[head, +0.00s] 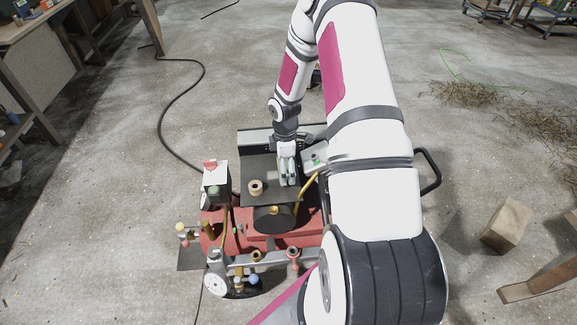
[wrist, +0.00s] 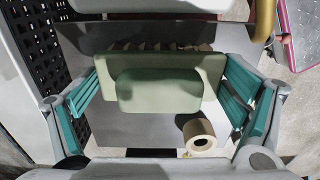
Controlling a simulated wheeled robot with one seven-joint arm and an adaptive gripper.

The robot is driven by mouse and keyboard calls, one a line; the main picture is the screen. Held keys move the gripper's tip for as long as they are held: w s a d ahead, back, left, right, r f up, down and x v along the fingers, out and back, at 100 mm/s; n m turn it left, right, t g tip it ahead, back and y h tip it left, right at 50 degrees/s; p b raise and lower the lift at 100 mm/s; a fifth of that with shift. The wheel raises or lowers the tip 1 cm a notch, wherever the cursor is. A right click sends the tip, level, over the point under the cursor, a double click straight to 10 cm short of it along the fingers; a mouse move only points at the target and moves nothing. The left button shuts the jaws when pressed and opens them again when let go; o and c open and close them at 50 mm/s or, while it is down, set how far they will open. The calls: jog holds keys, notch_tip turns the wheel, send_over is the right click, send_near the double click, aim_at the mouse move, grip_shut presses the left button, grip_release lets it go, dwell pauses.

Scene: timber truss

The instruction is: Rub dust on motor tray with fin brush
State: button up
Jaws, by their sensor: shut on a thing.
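My gripper (head: 287,180) points down over the compressor. It also shows in the wrist view (wrist: 165,95), with teal pads on both sides of a pale green block, which I take as the fin brush (wrist: 158,90). The gripper is shut on it. The motor tray (head: 262,165) is a flat dark grey plate on top of the red compressor; it lies under the brush in the wrist view (wrist: 112,128). I cannot make out dust, nor whether the brush touches the tray.
A tan ring (head: 255,187) sits on the tray near the gripper, also in the wrist view (wrist: 199,134). The red compressor (head: 235,232) has gauges, valves and a black handle. A black hose runs behind left. A wood block (head: 506,226) lies right. The floor around is mostly open.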

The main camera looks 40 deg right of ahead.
jog(key=shift+w+a, duration=0.45)
jog(key=shift+a, duration=0.3)
jog(key=shift+s+d+f+p, duration=0.1)
jog(key=shift+s+d+p, duration=0.05)
jog(key=shift+s+d, duration=0.45)
jog(key=shift+s+d+p, duration=0.15)
jog(key=shift+s+d, duration=0.2)
jog(key=shift+d, duration=0.4)
jog(key=shift+w+a, duration=0.5)
jog(key=shift+a, duration=0.15)
jog(key=shift+w+a, duration=0.45)
jog(key=shift+a, duration=0.2)
jog(key=shift+s+d, duration=0.5)
jog(key=shift+d, duration=0.2)
jog(key=shift+s+d+p, duration=0.3)
jog(key=shift+s+d, duration=0.1)
jog(key=shift+d, duration=0.2)
jog(key=shift+r, duration=0.25)
jog(key=shift+r+p, duration=1.8)
jog(key=shift+r, duration=1.1)
